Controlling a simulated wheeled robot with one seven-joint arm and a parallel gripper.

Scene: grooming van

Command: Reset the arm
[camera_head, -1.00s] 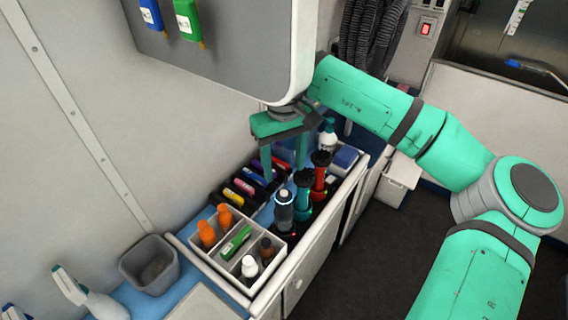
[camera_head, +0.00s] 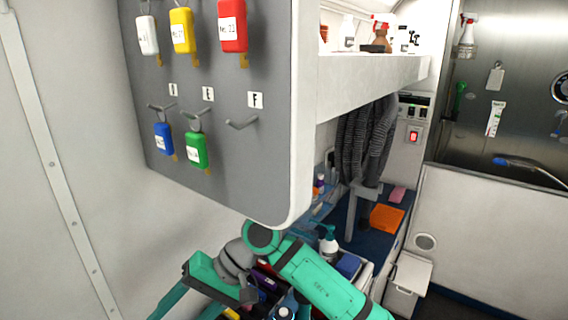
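My arm (camera_head: 318,279) shows at the bottom centre of the head view, folded below the grey key panel. My gripper (camera_head: 188,304) is at the bottom left of the arm, in front of the pale wall. Its two green fingers point down and left with a gap between them, and I see nothing held. The fingertips run near or past the bottom edge of the picture.
The grey panel (camera_head: 222,120) with coloured tags on hooks hangs close above my arm. A counter with a white pump bottle (camera_head: 328,243), a blue box (camera_head: 348,265) and an orange item (camera_head: 387,217) lies behind. A white shelf (camera_head: 375,75) juts out at upper right.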

